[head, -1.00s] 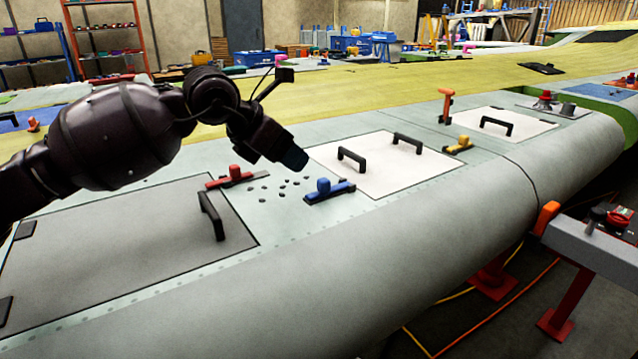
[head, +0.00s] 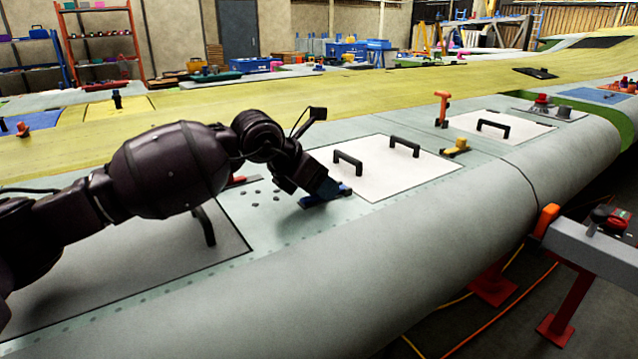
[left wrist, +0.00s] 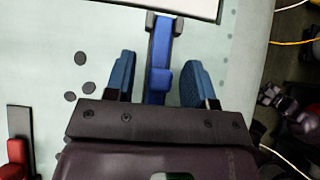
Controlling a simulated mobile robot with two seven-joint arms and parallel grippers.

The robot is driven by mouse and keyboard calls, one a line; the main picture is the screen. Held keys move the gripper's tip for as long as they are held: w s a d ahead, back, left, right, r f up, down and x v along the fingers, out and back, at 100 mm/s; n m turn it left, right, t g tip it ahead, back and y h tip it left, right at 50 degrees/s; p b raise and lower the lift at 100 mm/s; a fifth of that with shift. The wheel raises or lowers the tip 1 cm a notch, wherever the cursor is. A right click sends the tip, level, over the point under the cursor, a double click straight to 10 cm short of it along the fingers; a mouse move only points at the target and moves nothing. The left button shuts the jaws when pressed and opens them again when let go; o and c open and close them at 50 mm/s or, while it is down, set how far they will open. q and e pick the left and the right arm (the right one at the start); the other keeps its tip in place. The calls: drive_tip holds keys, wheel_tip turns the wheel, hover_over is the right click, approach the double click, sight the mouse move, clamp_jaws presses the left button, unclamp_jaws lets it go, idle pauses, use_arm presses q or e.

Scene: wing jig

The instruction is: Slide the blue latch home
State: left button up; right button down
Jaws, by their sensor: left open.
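The blue latch (head: 318,201) lies on the pale green wing skin beside the near left corner of the white panel (head: 385,175). In the head view my left gripper (head: 325,190) covers most of it, including its knob. In the left wrist view the blue latch (left wrist: 158,60) runs up between the two blue fingertips of my left gripper (left wrist: 160,82). The gripper is open, with a gap on each side of the latch. The latch's far end with black parts is close to the white panel's edge (left wrist: 190,6).
A red latch (left wrist: 18,155) sits to the left, beside several dark round spots on the skin. Black handles (head: 348,160) rise from the white panel. A yellow latch (head: 457,147) and an orange upright piece (head: 442,105) stand farther right. The rounded wing edge is clear.

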sight(344, 186)
use_arm(q)
drive_tip(key=shift+c, duration=0.2)
clamp_jaws()
drive_tip(key=shift+w+d, duration=0.5)
drive_tip(key=shift+d, duration=0.3)
drive_tip(key=shift+w+d, duration=0.5)
drive_tip(key=shift+d, duration=0.25)
drive_tip(key=shift+r, duration=0.1)
drive_tip(key=shift+c, duration=1.3)
unclamp_jaws()
drive_tip(key=o, duration=0.3)
drive_tip(key=shift+w+d, duration=0.1)
drive_tip(key=shift+d, duration=0.1)
drive_tip(key=shift+a, duration=0.15)
